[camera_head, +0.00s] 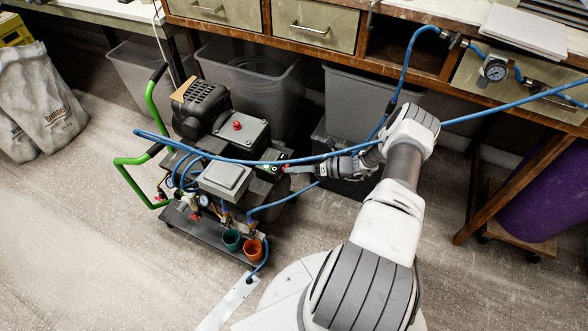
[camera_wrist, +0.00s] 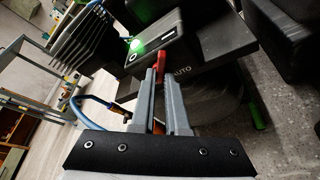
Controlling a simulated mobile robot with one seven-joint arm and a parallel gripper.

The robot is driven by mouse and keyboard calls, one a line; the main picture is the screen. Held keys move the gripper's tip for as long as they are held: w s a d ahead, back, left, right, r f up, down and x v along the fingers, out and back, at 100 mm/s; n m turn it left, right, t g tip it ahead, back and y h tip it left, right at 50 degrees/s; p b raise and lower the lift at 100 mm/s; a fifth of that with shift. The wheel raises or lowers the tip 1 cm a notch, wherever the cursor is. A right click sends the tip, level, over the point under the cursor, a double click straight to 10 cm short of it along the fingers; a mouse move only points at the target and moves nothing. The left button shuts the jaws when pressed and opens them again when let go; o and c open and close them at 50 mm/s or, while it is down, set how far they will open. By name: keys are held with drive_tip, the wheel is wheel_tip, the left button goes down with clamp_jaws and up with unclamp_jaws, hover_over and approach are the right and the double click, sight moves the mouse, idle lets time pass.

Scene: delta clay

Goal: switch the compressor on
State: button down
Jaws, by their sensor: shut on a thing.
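A red lever (camera_wrist: 161,60) sticks out of this box. My gripper (camera_head: 289,169) reaches it from the right, and its fingers (camera_wrist: 160,75) are shut on the red lever. The lever's exact angle is hard to tell.
A blue hose (camera_head: 330,156) crosses in front of the compressor and past my wrist. Grey bins (camera_head: 358,105) stand behind, under a wooden bench (camera_head: 345,57) with a gauge (camera_head: 495,69). The front left floor is clear.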

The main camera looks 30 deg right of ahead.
drive_tip(key=c, duration=0.9)
unclamp_jaws()
drive_tip(key=shift+w+a, duration=0.15)
drive_tip(key=shift+w, duration=0.05)
drive_tip(key=p+v, duration=0.3)
drive_tip(key=v, duration=1.5)
drive_tip(key=shift+f, duration=0.1)
